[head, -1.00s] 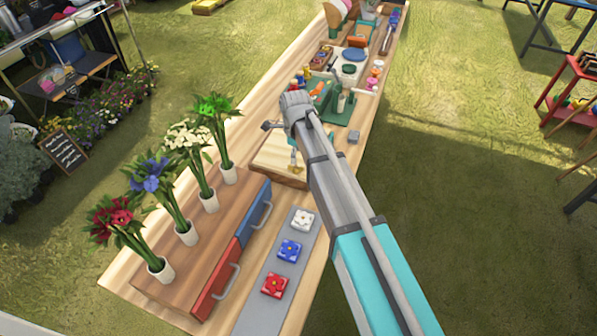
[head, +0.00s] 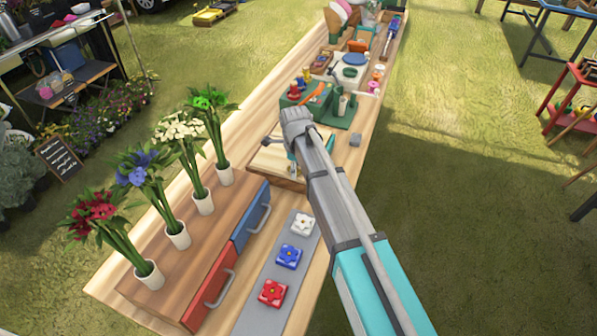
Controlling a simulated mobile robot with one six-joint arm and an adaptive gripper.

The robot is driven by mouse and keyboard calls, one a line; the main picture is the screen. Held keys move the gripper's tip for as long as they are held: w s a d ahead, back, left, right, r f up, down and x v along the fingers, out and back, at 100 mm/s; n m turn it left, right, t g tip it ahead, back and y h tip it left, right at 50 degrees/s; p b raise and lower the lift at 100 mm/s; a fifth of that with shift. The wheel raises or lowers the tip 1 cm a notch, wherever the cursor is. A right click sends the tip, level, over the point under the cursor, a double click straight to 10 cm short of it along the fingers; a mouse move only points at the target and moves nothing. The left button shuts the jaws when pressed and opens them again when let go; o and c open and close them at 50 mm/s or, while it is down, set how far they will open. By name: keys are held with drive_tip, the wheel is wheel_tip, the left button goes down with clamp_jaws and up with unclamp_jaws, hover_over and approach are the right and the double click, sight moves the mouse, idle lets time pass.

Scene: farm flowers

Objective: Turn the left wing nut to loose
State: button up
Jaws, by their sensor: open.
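A light wooden board (head: 268,163) lies on the long table, partly under the end of my arm. A small brass-coloured piece (head: 292,170) stands at its right side, close to my arm; it may be a wing nut, but it is too small to be sure. No other wing nut can be made out, and the left one may be hidden behind my wrist. My gripper (head: 279,143) is over the far part of the board, mostly hidden by my wrist. It is open; whether it touches anything cannot be told.
A wooden box with a red drawer (head: 211,288) and a blue drawer (head: 250,221) stands nearer, with several flower vases on it. A grey strip (head: 262,316) carries three flower tiles. A green stand (head: 341,119) is just beyond the board. A small grey block (head: 355,139) lies right of my wrist.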

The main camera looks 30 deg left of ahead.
idle(0.3)
clamp_jaws()
drive_tip(key=shift+s+d, duration=0.1)
drive_tip(key=shift+d, duration=0.25)
drive_tip(key=shift+a, duration=0.3)
